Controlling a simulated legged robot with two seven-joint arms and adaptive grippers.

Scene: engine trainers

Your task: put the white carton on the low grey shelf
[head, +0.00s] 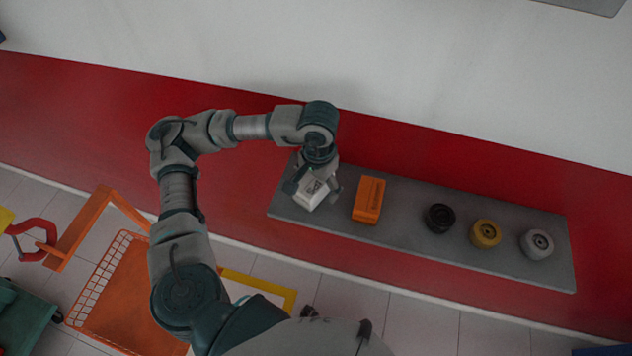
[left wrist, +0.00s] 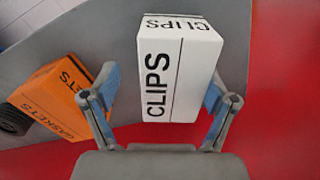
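The white carton (head: 311,193), lettered CLIPS, is at the left end of the low grey shelf (head: 400,239). It appears to rest on the shelf's surface. In the left wrist view the carton (left wrist: 180,70) stands between the fingers of my left gripper (left wrist: 161,95). A gap shows between the left finger and the carton; the right finger is close against its side, and I cannot tell if it touches. My left gripper (head: 313,188) is open, above and around the carton in the head view. My right gripper is not in view.
An orange GASKETS box (head: 369,199) lies just right of the carton. Black (head: 440,218), yellow (head: 485,233) and grey (head: 537,244) round parts stand farther right on the shelf. A red wall is behind. An orange basket cart (head: 125,285) stands at lower left.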

